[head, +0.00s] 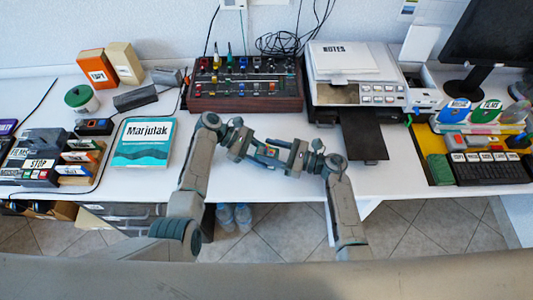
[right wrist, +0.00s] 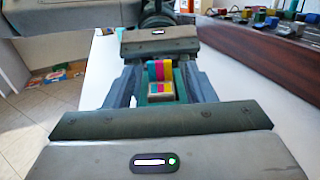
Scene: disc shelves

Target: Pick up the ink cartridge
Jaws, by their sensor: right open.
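The ink cartridge (head: 270,152) is a small block with cyan, magenta and yellow stripes. It sits between my two grippers, which face each other in front of the mixer. In the right wrist view the cartridge (right wrist: 160,88) is between the jaws, striped face up. My left gripper (head: 259,149) comes from the far side and its fingers close on the cartridge. My right gripper (head: 282,153) is open, its fingers on either side of the cartridge. The fingers partly hide the cartridge's sides.
A mixer (head: 245,85) and a printer (head: 362,75) with its dark tray (head: 362,140) out stand behind the grippers. A teal and white Marjulak book (head: 144,143) lies to the left. The white table is clear around my grippers.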

